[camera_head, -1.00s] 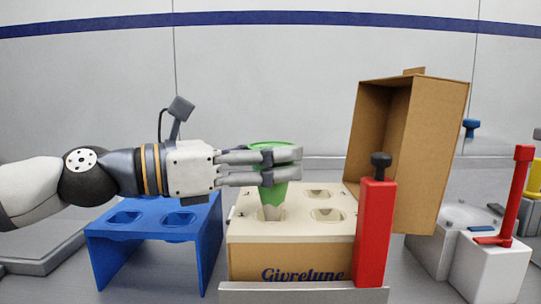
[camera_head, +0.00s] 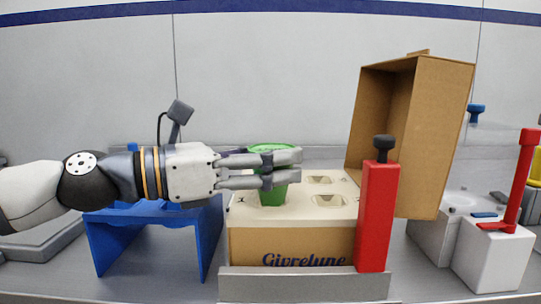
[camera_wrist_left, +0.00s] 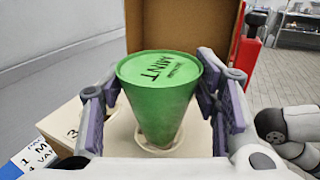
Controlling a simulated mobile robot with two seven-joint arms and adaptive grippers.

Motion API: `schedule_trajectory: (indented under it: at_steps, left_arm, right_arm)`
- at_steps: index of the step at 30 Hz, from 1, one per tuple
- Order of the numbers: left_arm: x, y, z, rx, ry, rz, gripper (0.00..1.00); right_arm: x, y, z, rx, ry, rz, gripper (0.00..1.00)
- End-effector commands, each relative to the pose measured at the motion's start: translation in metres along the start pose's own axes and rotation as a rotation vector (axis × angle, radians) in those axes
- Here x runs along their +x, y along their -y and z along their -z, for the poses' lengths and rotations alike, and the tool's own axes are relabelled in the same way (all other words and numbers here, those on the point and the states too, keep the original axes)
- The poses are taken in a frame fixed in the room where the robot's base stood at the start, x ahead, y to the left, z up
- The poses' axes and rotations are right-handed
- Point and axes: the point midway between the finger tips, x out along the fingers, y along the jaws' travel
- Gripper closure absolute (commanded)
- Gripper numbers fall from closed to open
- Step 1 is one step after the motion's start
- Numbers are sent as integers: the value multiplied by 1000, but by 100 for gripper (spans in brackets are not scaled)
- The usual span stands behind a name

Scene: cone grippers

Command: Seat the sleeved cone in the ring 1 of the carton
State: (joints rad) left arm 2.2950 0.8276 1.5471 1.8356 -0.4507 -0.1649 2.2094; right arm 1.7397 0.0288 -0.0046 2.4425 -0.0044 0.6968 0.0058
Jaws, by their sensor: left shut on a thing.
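The green sleeved cone (camera_head: 272,196) stands upright, lid up and tip down, at the front-left ring of the beige carton (camera_head: 240,226). Its lower part is hidden inside the ring, and I cannot tell if it is fully down. My left gripper (camera_head: 285,168) comes in from the left and is shut on the cone near its top. In the left wrist view, the cone (camera_wrist_left: 163,110) sits between the two fingers, with its MINT lid facing up and a pale ring around its lower end. The right gripper is not in view.
A blue stand (camera_head: 210,240) with holes is left of the carton. The carton's tall brown flap or box (camera_head: 440,130) rises at the right. A red post (camera_head: 376,215) with a black knob stands at the front right. White fixtures (camera_head: 490,255) are farther right.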

Motion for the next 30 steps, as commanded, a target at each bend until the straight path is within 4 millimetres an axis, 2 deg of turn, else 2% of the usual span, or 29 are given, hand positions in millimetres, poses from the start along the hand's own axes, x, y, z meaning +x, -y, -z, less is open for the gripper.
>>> schedule_trajectory:
  at_steps: [16, 26, 27, 30]
  left_arm:
    - [-1, 0, 14, 0, 0, 0, 74]
    - [-1, 0, 15, 1, 1, -1, 74]
    - [-1, 0, 15, 1, 1, -1, 43]
    - [-1, 0, 15, 1, 1, -1, 21]
  right_arm:
    - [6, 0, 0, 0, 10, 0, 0]
    - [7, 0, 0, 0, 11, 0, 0]
    - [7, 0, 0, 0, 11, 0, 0]
    - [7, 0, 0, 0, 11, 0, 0]
